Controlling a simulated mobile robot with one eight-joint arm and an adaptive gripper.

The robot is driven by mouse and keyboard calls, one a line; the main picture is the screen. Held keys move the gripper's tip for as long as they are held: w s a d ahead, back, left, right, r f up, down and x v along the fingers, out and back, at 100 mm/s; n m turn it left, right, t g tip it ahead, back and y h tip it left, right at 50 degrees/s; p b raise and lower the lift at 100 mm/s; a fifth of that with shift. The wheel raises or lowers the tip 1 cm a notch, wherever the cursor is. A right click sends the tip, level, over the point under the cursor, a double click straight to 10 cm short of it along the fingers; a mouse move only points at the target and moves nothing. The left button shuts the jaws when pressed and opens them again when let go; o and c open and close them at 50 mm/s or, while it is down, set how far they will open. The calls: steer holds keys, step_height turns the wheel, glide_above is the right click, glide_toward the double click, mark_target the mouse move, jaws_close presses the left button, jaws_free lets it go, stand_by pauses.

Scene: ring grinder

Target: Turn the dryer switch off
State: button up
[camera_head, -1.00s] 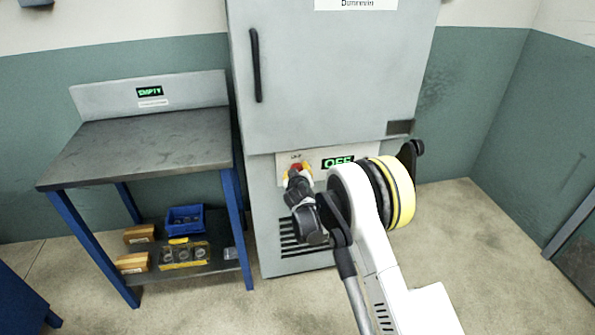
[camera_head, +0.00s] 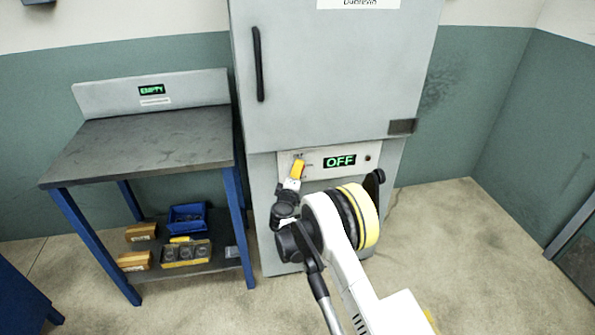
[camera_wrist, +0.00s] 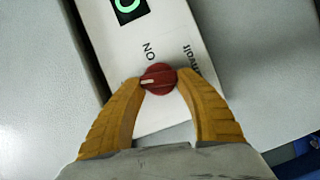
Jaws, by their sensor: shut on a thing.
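The dryer switch is a red round knob (camera_wrist: 158,78) with a pale pointer line, on a white panel strip marked "ON" in the wrist view. The yellow fingers of my gripper (camera_wrist: 161,77) are shut on the knob, one fingertip on each side. The pointer faces the left finger in that view. In the head view my gripper (camera_head: 297,170) is at the left of the control panel (camera_head: 315,164) and hides the knob. The green display (camera_head: 340,161) beside it reads "OFF". The dryer (camera_head: 335,80) is a tall grey cabinet with its door shut.
A blue-legged table (camera_head: 140,145) stands left of the dryer, its top bare. A sign on its back reads "EMPTY" (camera_head: 151,90). Its lower shelf holds a blue bin (camera_head: 187,217) and several small boxes. The floor right of the dryer is clear.

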steer(key=shift+n+t, duration=0.5)
steer(key=shift+n, duration=0.5)
steer(key=o, duration=1.2)
steer(key=shift+f, duration=0.1)
steer(key=shift+s, duration=0.1)
steer(key=s+a, duration=0.1)
steer(key=s, duration=1)
steer(key=shift+s+a, duration=0.15)
steer(key=shift+s, duration=0.2)
